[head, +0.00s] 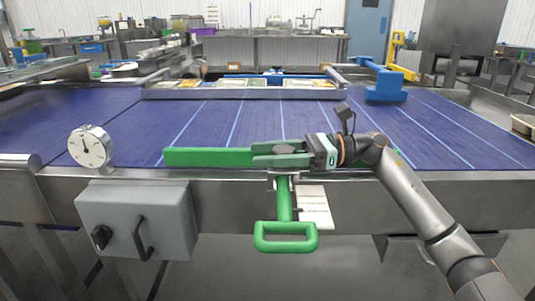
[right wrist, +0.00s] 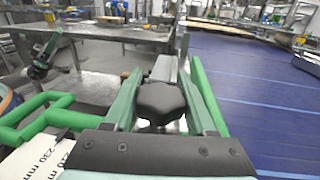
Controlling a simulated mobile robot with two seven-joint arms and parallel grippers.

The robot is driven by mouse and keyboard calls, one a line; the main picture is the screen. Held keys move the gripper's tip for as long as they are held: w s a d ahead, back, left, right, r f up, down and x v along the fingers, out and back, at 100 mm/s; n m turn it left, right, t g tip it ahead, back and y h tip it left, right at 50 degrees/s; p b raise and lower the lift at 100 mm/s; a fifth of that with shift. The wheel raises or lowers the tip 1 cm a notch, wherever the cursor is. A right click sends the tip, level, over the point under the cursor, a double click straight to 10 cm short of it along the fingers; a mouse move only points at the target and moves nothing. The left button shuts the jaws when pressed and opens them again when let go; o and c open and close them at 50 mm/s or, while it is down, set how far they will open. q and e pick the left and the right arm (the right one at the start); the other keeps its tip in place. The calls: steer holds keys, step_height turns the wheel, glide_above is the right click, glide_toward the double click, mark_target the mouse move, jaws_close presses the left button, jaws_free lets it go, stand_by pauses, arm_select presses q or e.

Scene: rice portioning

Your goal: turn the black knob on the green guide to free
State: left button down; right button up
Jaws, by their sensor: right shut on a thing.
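The green guide (head: 210,157) is a long bar lying along the near edge of the blue belt, with a green loop handle (head: 286,237) hanging below it in front of the frame. It also shows in the right wrist view (right wrist: 206,92). The black knob (right wrist: 161,102) is lobed and sits between the two fingers of my right gripper (right wrist: 158,80) in the right wrist view. My right gripper (head: 275,152) is shut on the knob, reaching in from the right. In the head view the fingers hide most of the knob.
A grey box (head: 138,219) with a black switch and a handle hangs on the frame at left, below a round dial (head: 90,147). A white scale plate (head: 315,206) marked in millimetres is beside the handle. The blue belt (head: 400,125) is clear around the guide.

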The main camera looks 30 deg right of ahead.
steer(key=o, duration=1.4)
steer(key=shift+d, duration=0.1)
steer(key=v, duration=1.2)
steer(key=shift+s+d, duration=0.1)
steer(key=shift+d, duration=0.1)
steer(key=shift+c, duration=0.2)
